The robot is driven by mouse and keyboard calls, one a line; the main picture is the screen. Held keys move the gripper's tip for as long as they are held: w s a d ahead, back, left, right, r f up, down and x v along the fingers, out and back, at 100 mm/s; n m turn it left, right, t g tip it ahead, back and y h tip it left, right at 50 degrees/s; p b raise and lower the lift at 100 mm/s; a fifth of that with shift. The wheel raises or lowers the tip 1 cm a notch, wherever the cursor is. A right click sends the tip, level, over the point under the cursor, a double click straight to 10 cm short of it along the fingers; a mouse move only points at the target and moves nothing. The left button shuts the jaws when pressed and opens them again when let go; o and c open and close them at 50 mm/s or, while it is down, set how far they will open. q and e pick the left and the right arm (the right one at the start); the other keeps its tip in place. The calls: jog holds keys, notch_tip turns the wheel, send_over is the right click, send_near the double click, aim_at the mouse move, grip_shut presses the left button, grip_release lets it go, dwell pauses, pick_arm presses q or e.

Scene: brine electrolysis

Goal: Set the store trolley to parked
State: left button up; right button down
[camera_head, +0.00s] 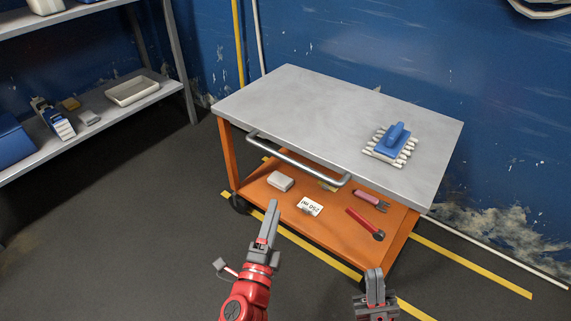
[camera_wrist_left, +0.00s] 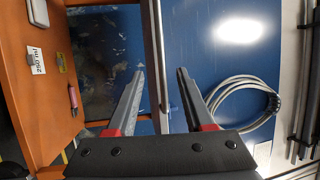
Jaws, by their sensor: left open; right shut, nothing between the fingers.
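The store trolley (camera_head: 330,95) has a grey top, an orange frame and an orange lower shelf. It stands by the blue wall on floor marked with yellow lines. Its grey bar handle (camera_head: 290,158) runs along the near side. My left gripper (camera_head: 271,208) is in front of the handle, apart from it in the head view. In the left wrist view its open fingers (camera_wrist_left: 160,72) point towards the handle (camera_wrist_left: 153,40), which shows between them; nothing is gripped. My right gripper (camera_head: 375,278) is shut and empty, near the trolley's near right corner. No parked marker is recognisable.
A blue-handled rack of white pieces (camera_head: 392,142) sits on the trolley top. A white block (camera_head: 280,181), a label card (camera_head: 310,207) and red-handled tools (camera_head: 365,222) lie on its lower shelf. Grey shelving (camera_head: 95,115) stands left. Dark floor in front is clear.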

aim_at(289, 163)
pick_arm(q)
jog(key=shift+r+b+x, duration=0.2)
jog(key=shift+b+x, duration=0.95)
jog(key=shift+x, duration=7.05)
jog(key=shift+s, duration=0.1)
jog(key=shift+c, duration=0.2)
grip_shut()
jog(key=shift+f, duration=0.1)
